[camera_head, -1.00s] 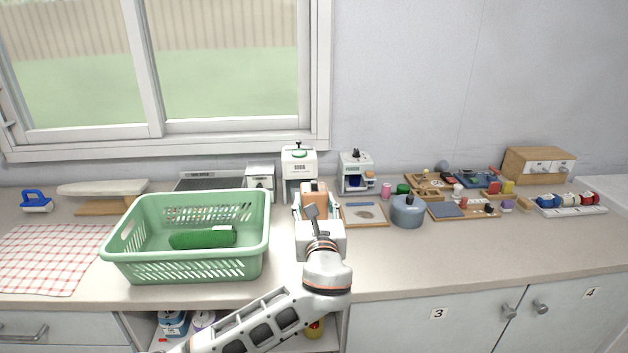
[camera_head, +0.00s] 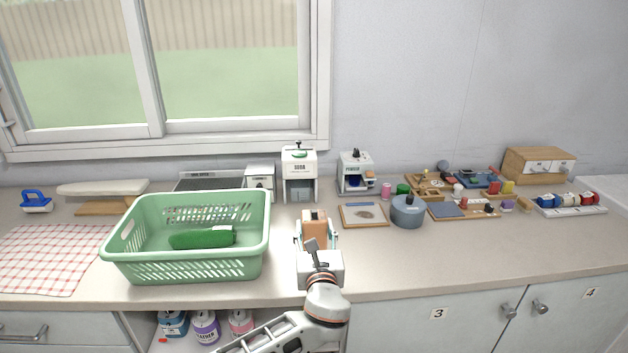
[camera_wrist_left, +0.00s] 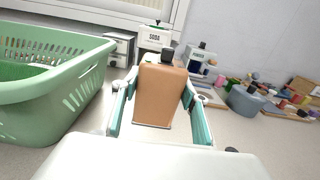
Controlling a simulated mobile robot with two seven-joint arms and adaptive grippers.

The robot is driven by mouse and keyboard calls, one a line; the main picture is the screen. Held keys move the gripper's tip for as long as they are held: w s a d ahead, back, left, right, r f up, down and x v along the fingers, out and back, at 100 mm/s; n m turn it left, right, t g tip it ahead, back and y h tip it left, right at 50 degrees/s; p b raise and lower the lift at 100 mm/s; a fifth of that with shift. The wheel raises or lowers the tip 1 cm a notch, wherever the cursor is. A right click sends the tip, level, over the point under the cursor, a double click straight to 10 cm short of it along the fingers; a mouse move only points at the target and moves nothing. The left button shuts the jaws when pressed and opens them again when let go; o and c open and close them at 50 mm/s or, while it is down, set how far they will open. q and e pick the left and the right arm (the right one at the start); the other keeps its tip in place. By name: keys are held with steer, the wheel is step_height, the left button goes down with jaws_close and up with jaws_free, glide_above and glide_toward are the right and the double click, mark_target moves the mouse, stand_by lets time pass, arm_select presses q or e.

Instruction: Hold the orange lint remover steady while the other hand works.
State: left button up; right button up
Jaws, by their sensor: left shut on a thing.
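The orange lint remover (camera_head: 314,229) is an orange-brown block with a dark knob on top. It stands upright between the fingers of my left gripper (camera_head: 316,236), over the counter just right of the green basket. In the left wrist view the lint remover (camera_wrist_left: 160,95) fills the space between the teal finger pads of my left gripper (camera_wrist_left: 160,112), which is shut on it. I cannot tell whether its base touches the counter. My right gripper is not in view.
A green basket (camera_head: 190,266) holding a dark green item (camera_head: 202,238) stands close on the left. A soda dispenser (camera_head: 299,168) and powder dispenser (camera_head: 355,172) stand behind. A grey pot (camera_head: 407,211) and small trays lie to the right. The front right counter is clear.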

arm_select(q)
steer(key=shift+f, duration=1.8)
steer(key=shift+f, duration=0.3)
steer(key=shift+f, duration=0.3)
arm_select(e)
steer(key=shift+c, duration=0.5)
